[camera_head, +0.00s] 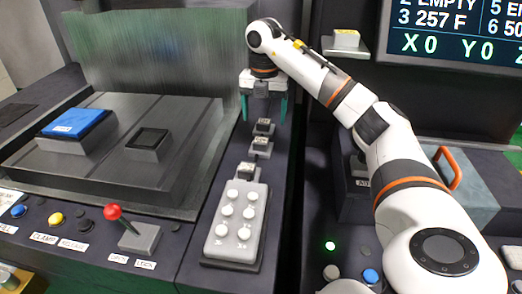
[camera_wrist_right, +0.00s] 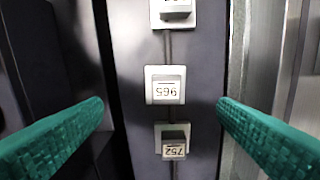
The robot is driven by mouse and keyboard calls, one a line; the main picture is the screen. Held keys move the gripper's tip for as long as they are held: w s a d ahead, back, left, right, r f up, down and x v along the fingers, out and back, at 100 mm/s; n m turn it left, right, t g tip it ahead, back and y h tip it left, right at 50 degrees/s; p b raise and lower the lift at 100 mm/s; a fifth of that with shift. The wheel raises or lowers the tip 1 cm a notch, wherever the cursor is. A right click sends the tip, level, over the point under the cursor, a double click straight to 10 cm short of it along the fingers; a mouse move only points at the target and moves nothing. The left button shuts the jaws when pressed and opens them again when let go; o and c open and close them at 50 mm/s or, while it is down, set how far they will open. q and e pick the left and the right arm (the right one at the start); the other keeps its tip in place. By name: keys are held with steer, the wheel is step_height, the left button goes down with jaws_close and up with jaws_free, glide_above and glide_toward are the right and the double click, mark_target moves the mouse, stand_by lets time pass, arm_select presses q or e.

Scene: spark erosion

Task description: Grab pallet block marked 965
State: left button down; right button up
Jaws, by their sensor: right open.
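The pallet block marked 965 (camera_wrist_right: 165,85) is a small light block with an upside-down label in the right wrist view, on a dark strip. It lies between a block marked 752 (camera_wrist_right: 173,145) below it and another block (camera_wrist_right: 174,12) cut off at the top. In the head view it seems to be the middle small block (camera_head: 260,147) of the row, but the label is too small to read. My right gripper (camera_head: 264,112) points down at the far end of the row. Its green fingers (camera_wrist_right: 160,108) are open and empty, one to each side of the row, apart from the blocks. My left gripper is not in view.
A grey panel with several white knobs (camera_head: 237,220) stands at the near end of the row. A machine table (camera_head: 185,150) with a blue-topped block (camera_head: 75,123) lies to the left. A red-knobbed lever (camera_head: 113,212) stands in front. A screen (camera_head: 455,35) is at upper right.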

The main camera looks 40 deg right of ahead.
glide_above(261, 140)
steer(key=f, duration=0.4)
steer(key=shift+s+d+f, duration=0.2)
steer(key=shift+s, duration=0.15)
steer(key=f, duration=0.3)
steer(key=f+p, duration=0.1)
steer(key=f, duration=0.1)
steer(key=shift+w+a+f, duration=0.1)
steer(key=shift+w+a, duration=0.05)
steer(key=shift+w, duration=0.2)
steer(key=c, duration=1.2)
steer(key=shift+c, duration=1)
steer(key=shift+r, duration=0.2)
